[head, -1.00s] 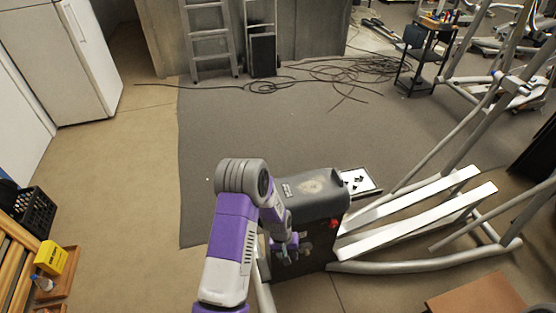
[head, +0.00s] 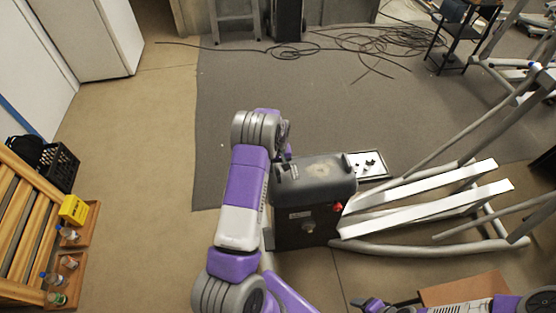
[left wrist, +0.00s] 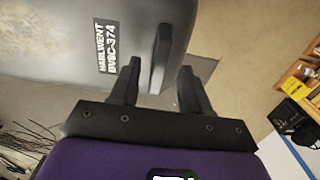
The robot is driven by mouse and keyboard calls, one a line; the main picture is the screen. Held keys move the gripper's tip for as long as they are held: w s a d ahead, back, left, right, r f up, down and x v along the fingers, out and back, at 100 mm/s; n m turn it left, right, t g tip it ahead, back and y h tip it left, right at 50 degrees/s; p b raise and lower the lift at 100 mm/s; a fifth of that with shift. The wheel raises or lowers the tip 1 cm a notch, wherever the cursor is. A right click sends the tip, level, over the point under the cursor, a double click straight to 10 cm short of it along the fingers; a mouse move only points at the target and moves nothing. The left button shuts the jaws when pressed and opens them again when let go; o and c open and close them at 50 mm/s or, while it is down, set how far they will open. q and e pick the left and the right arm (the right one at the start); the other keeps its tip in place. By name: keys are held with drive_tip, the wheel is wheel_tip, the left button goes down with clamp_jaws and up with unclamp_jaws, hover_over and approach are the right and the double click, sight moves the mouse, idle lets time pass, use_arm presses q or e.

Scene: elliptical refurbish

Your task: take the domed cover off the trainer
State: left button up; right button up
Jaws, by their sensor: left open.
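The domed cover (head: 314,180), dark grey with a worn pale patch on top, sits on the trainer's housing (head: 307,226). My left gripper (head: 286,153) is at the cover's far left side, mostly hidden behind my arm in the head view. In the left wrist view the left gripper (left wrist: 159,70) is open, its fingers either side of the handle bar with gaps. My right gripper (head: 372,304) is low at the bottom edge, its fingers unclear.
A tray with small dark parts (head: 368,164) lies behind the trainer. White foot rails (head: 430,205) stretch right. A brown box (head: 465,289) is near the right arm. Cables (head: 345,42) lie at the back. A wooden bench (head: 25,225) stands left; floor between is clear.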

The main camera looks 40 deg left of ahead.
use_arm(q)
drive_tip(key=shift+w+f, duration=0.1)
drive_tip(key=shift+f, duration=1.05)
clamp_jaws()
